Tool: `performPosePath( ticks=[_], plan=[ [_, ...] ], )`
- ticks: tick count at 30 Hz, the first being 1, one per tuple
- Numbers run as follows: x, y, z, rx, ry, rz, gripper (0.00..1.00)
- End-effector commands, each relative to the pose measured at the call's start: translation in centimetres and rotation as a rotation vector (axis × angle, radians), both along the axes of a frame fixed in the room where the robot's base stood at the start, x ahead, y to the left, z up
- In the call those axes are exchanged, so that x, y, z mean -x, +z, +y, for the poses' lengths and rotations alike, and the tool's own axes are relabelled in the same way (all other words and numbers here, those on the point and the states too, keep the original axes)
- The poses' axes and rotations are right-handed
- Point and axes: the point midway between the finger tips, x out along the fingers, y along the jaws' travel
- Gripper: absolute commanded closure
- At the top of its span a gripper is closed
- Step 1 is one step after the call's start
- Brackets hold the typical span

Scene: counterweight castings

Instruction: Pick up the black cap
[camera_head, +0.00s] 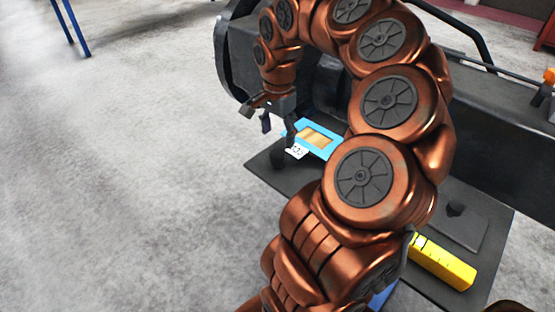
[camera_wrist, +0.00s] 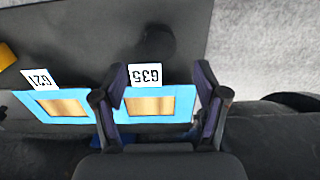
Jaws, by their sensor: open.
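A dark, rounded shape that looks like the black cap (camera_wrist: 156,42) stands on the dark tabletop in the wrist view, just beyond the white label marked 635. It is hard to make out against the dark surface. In the head view it seems to be the dark shape (camera_head: 278,170) near the table's left corner. My gripper (camera_wrist: 160,72) is open, its two fingers spread, with nothing seen between them but the label and blue-framed panel below. In the head view my gripper (camera_head: 278,130) hangs above that corner, near the cap; the exact gap cannot be told.
Blue-framed tan panels (camera_wrist: 171,93) lie on the dark table (camera_wrist: 185,12), with white labels 635 (camera_wrist: 146,74) and 621 (camera_wrist: 40,79). A yellow block (camera_head: 443,262) lies at the table's right. Large dark machinery (camera_head: 500,135) stands behind. Open concrete floor (camera_head: 110,170) lies left.

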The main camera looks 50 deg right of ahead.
Motion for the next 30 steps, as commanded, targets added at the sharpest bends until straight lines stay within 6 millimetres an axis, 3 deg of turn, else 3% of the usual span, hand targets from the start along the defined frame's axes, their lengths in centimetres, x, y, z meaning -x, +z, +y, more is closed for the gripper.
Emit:
performPosePath(
  ticks=[11, 21, 30],
  plan=[
    [0.1, -2.9, 0.0, -0.002, -0.001, 0.002, 0.27],
    [0.0, -6.9, 0.2, -0.002, 0.001, 0.000, 0.27],
    [0.0, -7.5, 0.2, -0.001, 0.001, -0.001, 0.27]
  ],
)
